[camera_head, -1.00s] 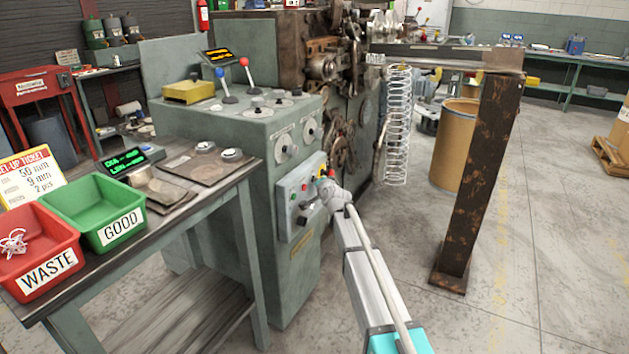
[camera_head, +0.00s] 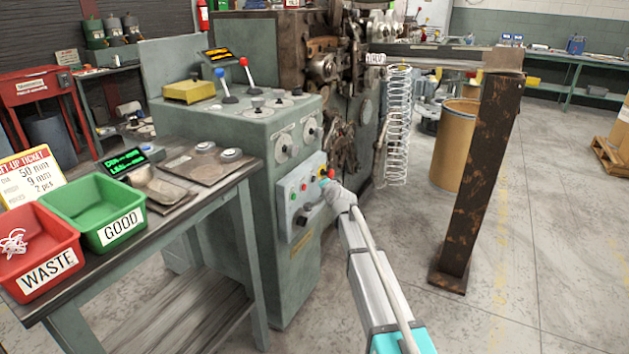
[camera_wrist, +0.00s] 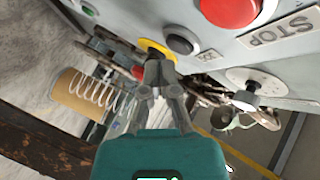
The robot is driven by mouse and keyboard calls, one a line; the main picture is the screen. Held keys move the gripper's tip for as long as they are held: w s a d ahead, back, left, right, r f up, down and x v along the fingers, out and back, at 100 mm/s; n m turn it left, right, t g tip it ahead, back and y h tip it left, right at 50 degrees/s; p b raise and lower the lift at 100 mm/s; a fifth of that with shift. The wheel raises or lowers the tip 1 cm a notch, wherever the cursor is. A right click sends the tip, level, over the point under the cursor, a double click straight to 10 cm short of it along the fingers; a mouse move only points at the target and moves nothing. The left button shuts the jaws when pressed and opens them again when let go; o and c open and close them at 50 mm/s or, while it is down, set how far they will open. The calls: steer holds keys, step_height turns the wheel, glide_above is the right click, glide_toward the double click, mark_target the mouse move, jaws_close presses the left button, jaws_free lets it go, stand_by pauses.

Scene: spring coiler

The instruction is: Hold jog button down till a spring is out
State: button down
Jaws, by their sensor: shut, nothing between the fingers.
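My gripper (camera_head: 328,184) is shut and empty, with its fingertips at the button panel (camera_head: 289,196) on the front of the green coiler. In the wrist view the fingertips (camera_wrist: 160,62) are against or just in front of a yellow-ringed button (camera_wrist: 153,48). They hide its middle, so I cannot tell how far it is pressed. A dark button (camera_wrist: 181,42) and a large red stop button (camera_wrist: 232,8) are beside it. A long wire spring (camera_head: 398,130) hangs below the horizontal rail; it also shows in the wrist view (camera_wrist: 100,92). A short coil (camera_head: 375,60) is at the coiling head.
A red waste bin (camera_head: 40,245) holding wire scrap and a green good bin (camera_head: 90,205) stand on the bench at left. A rusty post (camera_head: 478,185) carries the rail, with a brown drum (camera_head: 453,145) behind.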

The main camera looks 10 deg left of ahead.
steer(key=shift+s+d, duration=0.3)
steer(key=shift+d, duration=0.5)
steer(key=shift+s+d, duration=0.25)
steer(key=shift+d, duration=0.55)
steer(key=shift+s+d, duration=0.3)
steer(key=shift+d, duration=0.5)
steer(key=s+d+f+n+g+h, duration=0.2)
steer(key=s+d+f+g, duration=0.3)
steer(key=s+d, duration=0.65)
steer(key=s+d+f+n+g+h, duration=0.2)
steer(key=s+d+f+g+h, duration=0.3)
steer(key=s, duration=1.1)
steer(key=s+d+f+n+g, duration=0.2)
steer(key=s+d+f+g, duration=0.2)
steer(key=s+d, duration=0.75)
step_height(320, 180, up, 31)
steer(key=s+a+p, duration=0.1)
steer(key=a+p, duration=0.1)
steer(key=p, duration=2.9)
steer(key=shift+s+a, duration=0.2)
steer(key=shift+s+f, duration=0.1)
